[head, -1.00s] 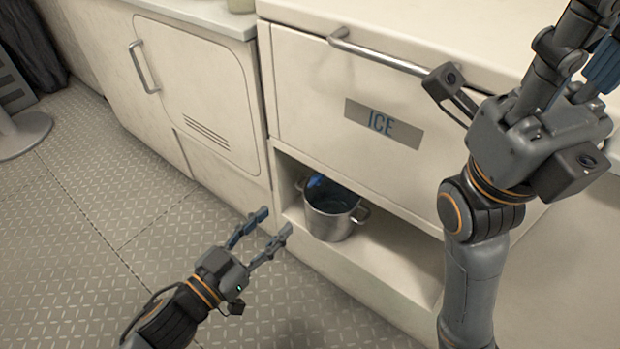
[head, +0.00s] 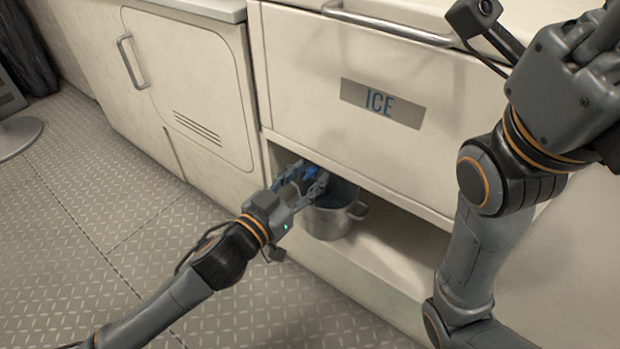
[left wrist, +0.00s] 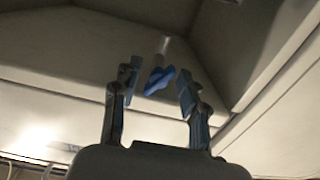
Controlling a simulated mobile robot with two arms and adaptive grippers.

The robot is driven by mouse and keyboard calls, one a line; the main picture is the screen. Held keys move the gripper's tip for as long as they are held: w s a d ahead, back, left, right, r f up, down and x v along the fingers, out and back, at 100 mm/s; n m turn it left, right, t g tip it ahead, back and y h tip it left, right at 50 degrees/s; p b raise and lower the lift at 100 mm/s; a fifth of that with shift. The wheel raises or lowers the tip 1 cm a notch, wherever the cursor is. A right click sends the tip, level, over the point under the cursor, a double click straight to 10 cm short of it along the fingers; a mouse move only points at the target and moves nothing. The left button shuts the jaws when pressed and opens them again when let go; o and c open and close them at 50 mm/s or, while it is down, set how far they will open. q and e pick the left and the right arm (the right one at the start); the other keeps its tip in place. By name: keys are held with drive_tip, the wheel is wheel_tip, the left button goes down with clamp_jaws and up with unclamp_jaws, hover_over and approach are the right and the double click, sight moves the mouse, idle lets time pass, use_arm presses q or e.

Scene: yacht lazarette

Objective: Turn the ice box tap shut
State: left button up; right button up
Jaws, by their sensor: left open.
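The blue tap (head: 311,172) of the ice box sits in the open recess under the drawer front marked ICE (head: 381,104). In the left wrist view, the tap's blue handle (left wrist: 158,80) hangs below a pale stem, between the two fingers. My left gripper (head: 308,180) is open around the handle; I see gaps on both sides. A metal pot (head: 333,218) stands on the recess floor below the tap, partly hidden by the gripper.
The drawer's long handle (head: 385,24) crosses the top. A cabinet door (head: 187,85) with a metal handle is on the left. The recess's upper edge lies close above my left gripper.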

use_arm(q)
drive_tip(key=shift+w+d, duration=0.35)
drive_tip(key=shift+w, duration=0.05)
clamp_jaws()
